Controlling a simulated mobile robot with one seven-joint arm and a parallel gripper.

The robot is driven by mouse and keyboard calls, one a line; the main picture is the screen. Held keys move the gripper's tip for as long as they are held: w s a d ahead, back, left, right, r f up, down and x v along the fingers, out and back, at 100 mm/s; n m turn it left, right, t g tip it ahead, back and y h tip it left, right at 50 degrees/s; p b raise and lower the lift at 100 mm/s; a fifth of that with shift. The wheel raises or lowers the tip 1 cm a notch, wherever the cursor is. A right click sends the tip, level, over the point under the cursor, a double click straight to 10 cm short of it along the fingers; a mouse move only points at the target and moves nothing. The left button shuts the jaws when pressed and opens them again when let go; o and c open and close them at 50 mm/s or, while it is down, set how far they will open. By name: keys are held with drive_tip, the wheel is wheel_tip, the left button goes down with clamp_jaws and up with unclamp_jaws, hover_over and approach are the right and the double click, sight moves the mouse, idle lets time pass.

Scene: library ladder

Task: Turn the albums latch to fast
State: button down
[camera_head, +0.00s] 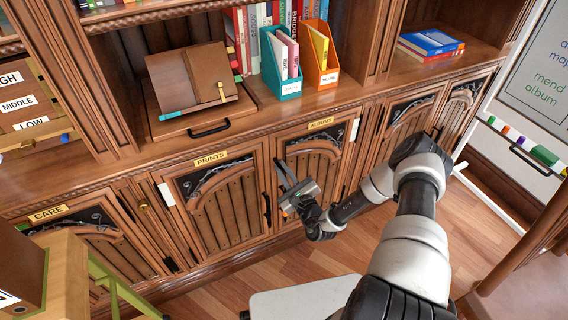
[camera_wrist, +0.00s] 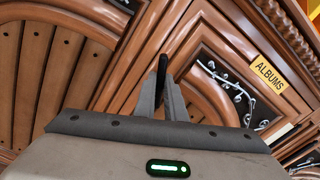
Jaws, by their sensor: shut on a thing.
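The albums door (camera_head: 313,165) is an arched wooden cabinet door with a yellow ALBUMS label (camera_head: 321,123) above it. The label also shows at the right in the wrist view (camera_wrist: 269,74). My gripper (camera_head: 284,174) is at the door's left side, and in the wrist view its grey fingers (camera_wrist: 166,84) are closed around a slim black lever (camera_wrist: 162,63), which looks like the albums latch. The lever's top sticks out above the fingertips and stands near upright in the wrist view. Its lower part and pivot are hidden by the fingers. I cannot read any latch marking.
The prints door (camera_head: 220,205) is left of my gripper, with a black handle (camera_head: 267,209) at its right edge. The care door (camera_head: 95,245) is farther left. A wooden shelf top with a box and magazine files (camera_head: 318,62) runs above. The floor (camera_head: 300,258) below is partly clear.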

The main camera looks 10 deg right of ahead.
drive_tip(key=n+p, duration=0.1)
drive_tip(key=n, duration=0.3)
drive_tip(key=f+n+p, duration=0.1)
drive_tip(key=n+p, duration=0.1)
drive_tip(key=n, duration=0.2)
drive_tip(key=a+f+n+p, duration=0.1)
drive_tip(key=n, duration=0.3)
drive_tip(key=shift+s+a+f+n, duration=0.1)
drive_tip(key=shift+s+n, duration=0.1)
drive_tip(key=shift+n, duration=0.1)
idle(0.4)
drive_tip(key=c, duration=1.8)
unclamp_jaws()
